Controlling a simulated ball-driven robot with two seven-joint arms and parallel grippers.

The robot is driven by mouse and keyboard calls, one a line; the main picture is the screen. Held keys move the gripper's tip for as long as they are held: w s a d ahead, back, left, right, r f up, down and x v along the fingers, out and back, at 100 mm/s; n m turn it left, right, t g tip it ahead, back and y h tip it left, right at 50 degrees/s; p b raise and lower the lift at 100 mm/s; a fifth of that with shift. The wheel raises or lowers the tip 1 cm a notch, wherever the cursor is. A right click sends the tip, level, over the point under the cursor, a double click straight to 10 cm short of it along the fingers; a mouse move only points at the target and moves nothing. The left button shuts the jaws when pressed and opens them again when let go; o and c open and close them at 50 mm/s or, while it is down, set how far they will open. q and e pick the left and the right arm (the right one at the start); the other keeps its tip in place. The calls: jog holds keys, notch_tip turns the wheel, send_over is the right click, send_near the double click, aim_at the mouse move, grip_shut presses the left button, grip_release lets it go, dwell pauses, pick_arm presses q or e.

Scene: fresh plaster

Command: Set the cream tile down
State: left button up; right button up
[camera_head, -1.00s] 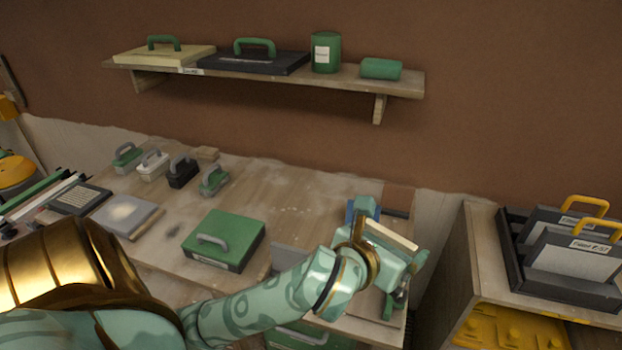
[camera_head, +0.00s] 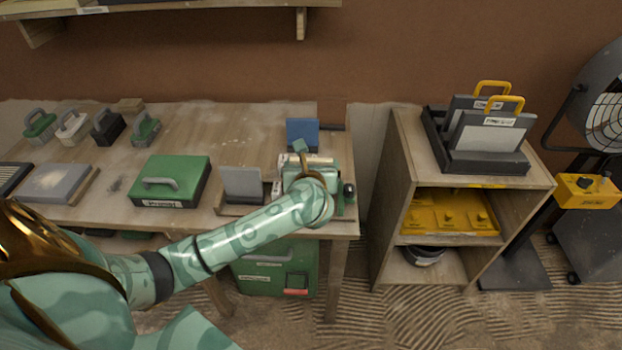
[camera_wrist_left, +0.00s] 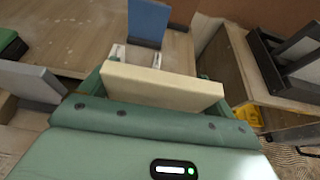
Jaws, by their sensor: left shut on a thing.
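The cream tile (camera_wrist_left: 160,86) is a flat cream slab held between the fingers of my left gripper (camera_wrist_left: 155,98) in the left wrist view. In the head view my left gripper (camera_head: 305,165) is over the right end of the workbench (camera_head: 225,125), and my wrist hides most of the tile. The gripper is shut on the tile. A blue tile (camera_head: 302,133) stands upright just behind the gripper; it also shows in the left wrist view (camera_wrist_left: 149,20). I cannot tell whether the cream tile touches the bench. My right gripper is not in view.
A grey tile (camera_head: 242,184) stands in a holder left of the gripper. A green case (camera_head: 170,180) lies farther left, with several handled blocks at the back. A wooden cabinet (camera_head: 395,190) stands to the right, with a gap between it and the bench.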

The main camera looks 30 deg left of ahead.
pick_arm(q)
jog(key=f, duration=0.1)
jog(key=f+b, duration=0.1)
jog(key=w+a+f, duration=0.1)
jog(key=f, duration=0.1)
jog(key=shift+f+b, duration=0.1)
jog(key=shift+b, duration=0.2)
jog(key=shift+f, duration=0.15)
jog(key=shift+f, duration=0.15)
jog(key=o, duration=1)
jog(key=shift+c, duration=0.2)
jog(key=shift+s+r, duration=0.1)
jog(key=shift+r, duration=0.15)
jog(key=p+v, duration=0.3)
jog(key=v, duration=0.9)
